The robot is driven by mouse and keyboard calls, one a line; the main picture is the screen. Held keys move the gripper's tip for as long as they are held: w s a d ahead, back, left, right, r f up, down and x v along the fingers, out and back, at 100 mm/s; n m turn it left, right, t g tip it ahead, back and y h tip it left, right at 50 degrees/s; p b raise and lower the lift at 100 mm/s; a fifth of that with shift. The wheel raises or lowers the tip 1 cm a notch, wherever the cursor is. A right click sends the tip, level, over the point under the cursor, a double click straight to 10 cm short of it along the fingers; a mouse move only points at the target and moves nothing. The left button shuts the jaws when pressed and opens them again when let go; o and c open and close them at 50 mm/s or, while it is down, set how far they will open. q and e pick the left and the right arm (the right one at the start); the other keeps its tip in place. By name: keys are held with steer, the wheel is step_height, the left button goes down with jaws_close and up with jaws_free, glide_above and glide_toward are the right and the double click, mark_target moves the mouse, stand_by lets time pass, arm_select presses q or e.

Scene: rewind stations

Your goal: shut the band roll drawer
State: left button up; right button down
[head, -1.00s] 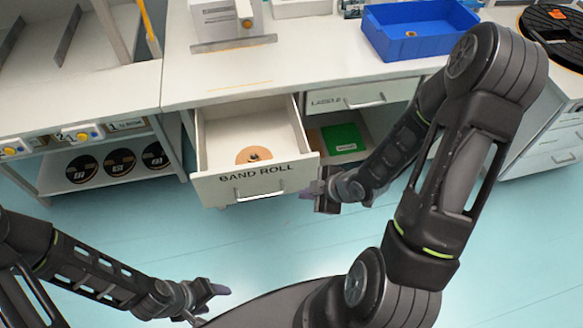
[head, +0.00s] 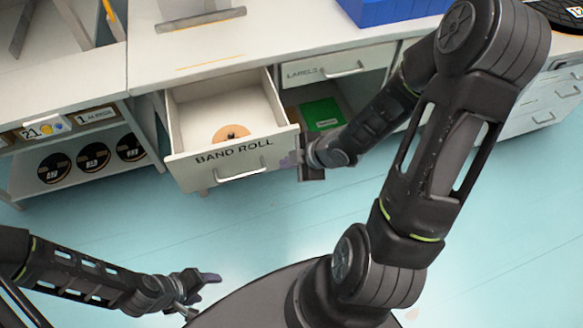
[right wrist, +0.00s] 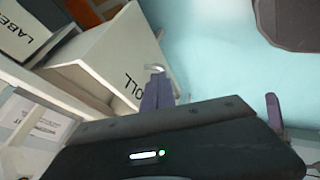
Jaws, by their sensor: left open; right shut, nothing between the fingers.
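The white drawer labelled BAND ROLL (head: 190,168) is pulled out of the bench in the head view, with a bar handle (head: 242,174) on its front. A tan band roll (head: 226,136) lies inside it. In the right wrist view the drawer front (right wrist: 130,68) shows at the upper left. My right gripper (head: 292,162) is shut and empty, beside the right end of the drawer front; I cannot tell whether it touches. My left gripper (head: 200,284) is open and empty, low over the floor, well apart from the drawer.
The LABELS drawer (head: 325,68) to the right is shut, above an open shelf with a green item (head: 321,113). A blue bin (head: 405,10) stands on the bench. Black reels (head: 93,157) sit on a shelf at left. The floor in front is clear.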

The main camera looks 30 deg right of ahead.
mark_target(264, 157)
arm_select(q)
steer(key=shift+f+b, duration=1.7)
steer(key=shift+f, duration=0.75)
arm_select(e)
steer(key=shift+w+a+f, duration=0.1)
steer(key=shift+w+f, duration=0.8)
steer(key=shift+w, duration=0.35)
steer(key=shift+w+a+f, duration=0.1)
steer(key=shift+w+f, duration=0.8)
steer(key=shift+w, duration=0.4)
steer(key=shift+w+a+f, duration=0.1)
steer(key=shift+w+f, duration=0.8)
steer(key=shift+w, duration=0.35)
arm_select(q)
steer(key=shift+w, duration=0.1)
arm_select(e)
steer(key=shift+w, duration=0.1)
